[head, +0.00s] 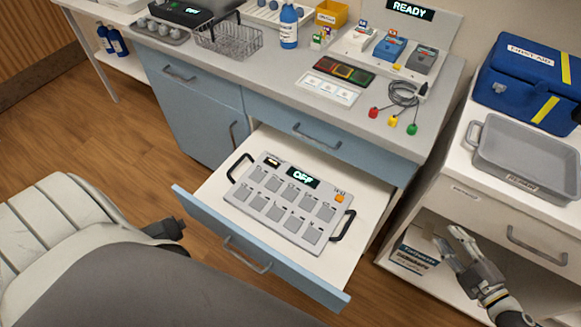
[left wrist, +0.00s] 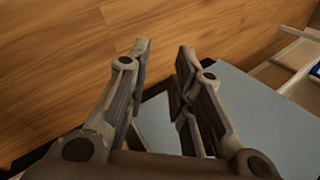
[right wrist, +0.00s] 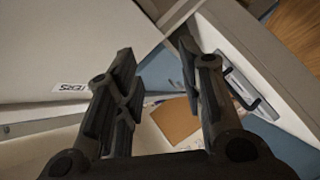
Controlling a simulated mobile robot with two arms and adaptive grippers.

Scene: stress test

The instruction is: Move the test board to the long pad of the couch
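The test board (head: 289,201) is a light grey panel with several square pads, a display reading OFF and an orange button. It lies flat in the open drawer (head: 225,177), a black handle at each end. My right gripper (head: 448,237) is open and empty, right of the drawer by the lower shelf; its parted fingers show in the right wrist view (right wrist: 158,48).
The counter (head: 265,75) above the drawer holds a wire basket (head: 229,38), a blue bottle (head: 289,25) and coloured leads (head: 394,118). A grey tray (head: 525,185) and blue case (head: 520,80) stand on the right cabinet. Floor (head: 130,150) left of the drawer is clear.

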